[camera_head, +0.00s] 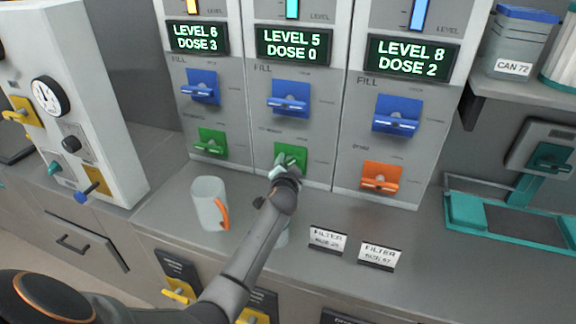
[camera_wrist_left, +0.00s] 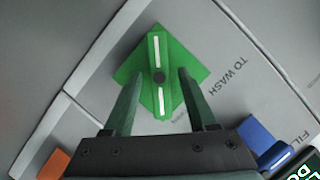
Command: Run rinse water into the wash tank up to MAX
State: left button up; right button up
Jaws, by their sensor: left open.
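The middle station has a green valve handle (camera_head: 291,156), a blue FILL handle (camera_head: 290,98) above it, and a display (camera_head: 294,47) reading LEVEL 5, DOSE 0. In the left wrist view the green valve handle (camera_wrist_left: 160,70) has a white stripe, with the label TO WASH printed beside it. My left gripper (camera_head: 284,170) is at this green handle; its open fingers (camera_wrist_left: 157,78) lie on either side of the stripe. Whether they touch it I cannot tell. The level gauges (camera_head: 292,9) are cut off at the top, and no MAX mark shows. My right gripper is not in view.
The left station reads LEVEL 6, DOSE 3 (camera_head: 197,38); the right reads LEVEL 8, DOSE 2 (camera_head: 412,58) and has an orange handle (camera_head: 381,177).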

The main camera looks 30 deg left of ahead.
pick_arm(q)
jog(key=shift+w+a, duration=0.15)
jog(key=shift+w, duration=0.15)
grip_shut()
dwell(0.4)
jog(key=shift+f, duration=0.1)
